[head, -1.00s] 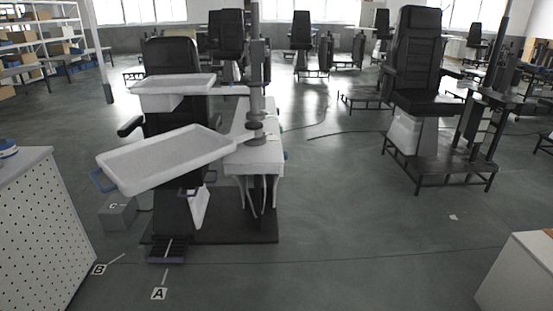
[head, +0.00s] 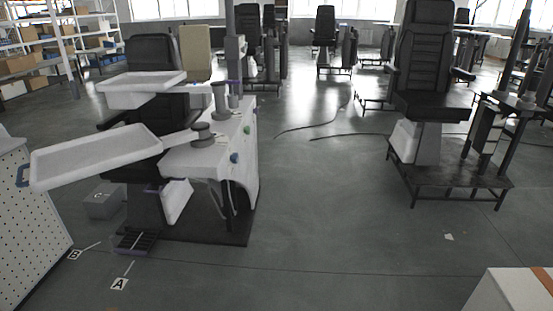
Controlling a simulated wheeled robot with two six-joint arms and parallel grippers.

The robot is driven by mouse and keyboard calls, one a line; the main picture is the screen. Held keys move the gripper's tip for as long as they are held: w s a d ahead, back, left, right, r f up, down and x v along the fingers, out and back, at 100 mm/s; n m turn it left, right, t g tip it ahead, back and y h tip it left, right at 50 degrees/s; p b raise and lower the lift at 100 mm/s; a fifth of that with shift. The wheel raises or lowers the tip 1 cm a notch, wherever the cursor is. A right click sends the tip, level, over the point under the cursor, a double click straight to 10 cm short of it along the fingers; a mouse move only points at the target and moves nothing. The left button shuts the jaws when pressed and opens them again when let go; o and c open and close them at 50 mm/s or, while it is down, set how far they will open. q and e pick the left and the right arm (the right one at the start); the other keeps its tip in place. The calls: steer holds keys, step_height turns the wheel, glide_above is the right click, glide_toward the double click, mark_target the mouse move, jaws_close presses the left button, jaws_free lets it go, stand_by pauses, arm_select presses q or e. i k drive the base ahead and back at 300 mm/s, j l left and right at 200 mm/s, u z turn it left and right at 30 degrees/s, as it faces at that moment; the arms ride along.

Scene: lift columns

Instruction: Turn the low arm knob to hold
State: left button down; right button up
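A treatment unit with a white cabinet (head: 213,165) stands at the left in the head view. A white upper tray (head: 140,88) and a larger, tilted lower tray (head: 95,155) reach out from it to the left. A grey round joint (head: 202,135) sits at the base of the lower tray's arm. Neither of my grippers is in view.
A black chair (head: 155,65) stands behind the trays. A perforated white cabinet (head: 28,235) is at the left edge and a white box (head: 510,292) at the lower right. Another black chair (head: 430,60) on a dark platform stands right. The middle floor is clear, with thin cables farther back.

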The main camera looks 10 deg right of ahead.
mark_target(234, 158)
steer(key=l, duration=0.15)
steer(key=i+u, duration=0.1)
steer(key=i, duration=0.35)
steer(key=i+l+u, duration=0.1)
steer(key=i, duration=0.35)
steer(key=i+l, duration=0.05)
steer(key=l, duration=0.05)
